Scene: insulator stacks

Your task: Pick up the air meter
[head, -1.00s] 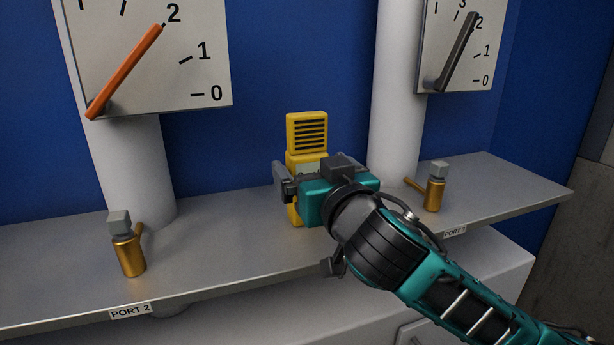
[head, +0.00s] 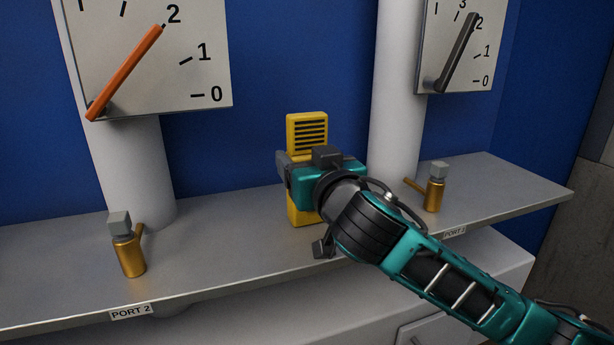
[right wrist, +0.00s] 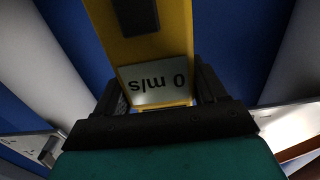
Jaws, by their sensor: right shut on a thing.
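The air meter (head: 307,134) is a yellow upright device with a dark slotted grille at its top. It stands on the grey shelf (head: 225,230) between the two white columns. My right gripper (head: 287,172) is across its middle and shut on it, hiding that part in the head view. In the right wrist view, the air meter (right wrist: 150,50) lies between the two dark fingers (right wrist: 162,95), and its display reads "0 m/s" upside down. My left gripper is not in view.
A brass valve (head: 129,256) stands on the shelf above the "PORT 2" label, and another brass valve (head: 435,192) stands at the right. A white gauge with an orange pointer (head: 125,72) and one with a dark pointer (head: 458,52) are on the columns. A blue wall is behind.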

